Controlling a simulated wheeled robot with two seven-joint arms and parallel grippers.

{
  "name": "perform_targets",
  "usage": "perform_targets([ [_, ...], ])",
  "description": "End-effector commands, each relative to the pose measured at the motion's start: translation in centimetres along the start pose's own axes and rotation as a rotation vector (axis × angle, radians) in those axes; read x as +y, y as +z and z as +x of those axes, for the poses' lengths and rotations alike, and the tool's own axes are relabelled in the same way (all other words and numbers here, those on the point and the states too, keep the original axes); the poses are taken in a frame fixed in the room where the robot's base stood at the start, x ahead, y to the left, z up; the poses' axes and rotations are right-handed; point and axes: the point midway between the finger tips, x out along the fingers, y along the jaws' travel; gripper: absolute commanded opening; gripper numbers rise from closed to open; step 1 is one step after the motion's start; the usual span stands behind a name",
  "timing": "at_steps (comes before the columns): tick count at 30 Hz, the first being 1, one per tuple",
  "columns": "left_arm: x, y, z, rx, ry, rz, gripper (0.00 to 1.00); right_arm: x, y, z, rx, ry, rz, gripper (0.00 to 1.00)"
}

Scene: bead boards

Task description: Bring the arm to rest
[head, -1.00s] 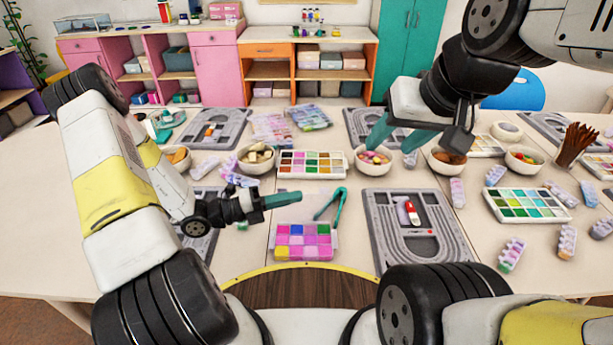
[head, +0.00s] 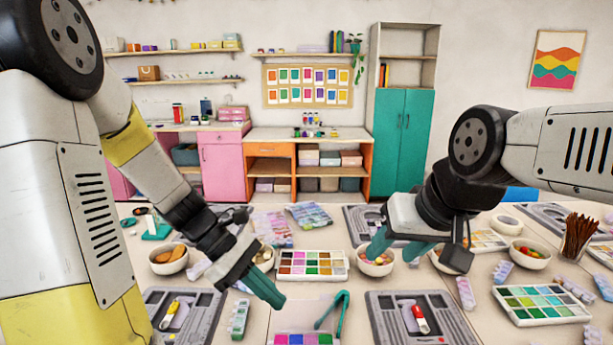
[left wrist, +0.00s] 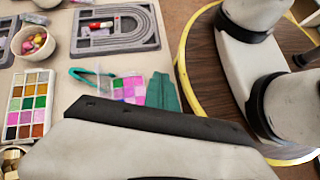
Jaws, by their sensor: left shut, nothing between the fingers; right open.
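My left gripper (head: 270,292) has its teal fingers shut, with nothing between them. It points down and to the right, in front of the paint-like bead palette (head: 330,268) in the head view. Its fingers also show in the left wrist view (left wrist: 161,93), beside the pink bead box (left wrist: 129,90). My left arm fills the left of the head view. My right gripper (head: 395,250) is open and empty, its teal fingers near the bowl of colourful beads (head: 383,270). I cannot tell whether they touch the bowl.
Grey bead boards (head: 385,330) lie on the white table at the front and back. Teal tweezers (head: 333,312) lie near the pink bead box (head: 300,340).

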Motion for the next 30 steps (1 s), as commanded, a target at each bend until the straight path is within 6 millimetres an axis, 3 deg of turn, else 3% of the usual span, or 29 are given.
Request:
perform_targets([
  [9, -3.0, 3.0, -6.9, 0.493, -0.023, 0.773, 0.00, 0.0, 0.0, 0.0, 0.000, 0.000, 0.000, 0.49],
  [15, -4.4, 4.7, -11.3, 0.776, -0.057, 1.169, 0.00, 0.0, 0.0, 0.0, 0.000, 0.000, 0.000, 0.49],
  [21, -5.1, 5.7, -13.8, 0.937, -0.084, 1.368, 0.00, 0.0, 0.0, 0.0, 0.000, 0.000, 0.000, 0.49],
  [28, -5.2, 5.8, -14.2, 0.965, -0.093, 1.401, 0.00, 0.0, 0.0, 0.0, 0.000, 0.000, 0.000, 0.49],
  [30, -5.2, 5.8, -14.2, 0.964, -0.092, 1.400, 0.00, 0.0, 0.0, 0.0, 0.000, 0.000, 0.000, 0.36],
])
